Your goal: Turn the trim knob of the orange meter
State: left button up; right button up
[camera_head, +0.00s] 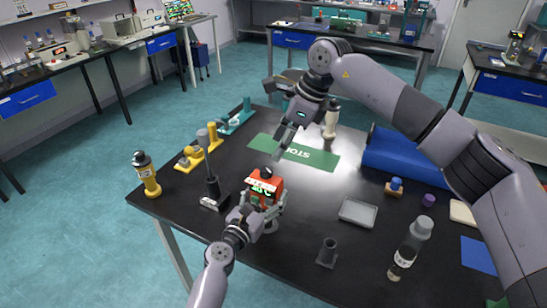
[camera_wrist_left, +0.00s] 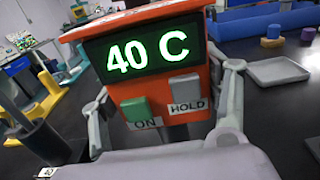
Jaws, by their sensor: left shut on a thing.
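The orange meter (camera_head: 266,183) stands upright near the front edge of the black table, its lit display reading 40 C. In the left wrist view the orange meter (camera_wrist_left: 190,62) fills the middle, with a green ON button (camera_wrist_left: 136,109) and a grey HOLD button (camera_wrist_left: 186,88) under the display. My left gripper (camera_head: 260,208) is shut on the meter, one finger along each side. The trim knob cannot be made out in either view. My right gripper (camera_head: 287,140) hangs above and behind the meter, apart from it; its fingers are too small to tell open from shut.
A green mat (camera_head: 300,152) lies behind. A pale tray (camera_head: 357,212), a dark tube holder (camera_head: 327,252) and a clear bottle (camera_head: 409,250) stand to the right.

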jog(key=v, duration=0.4)
dwell(3.4)
pick_arm(q)
jog(key=o, duration=1.4)
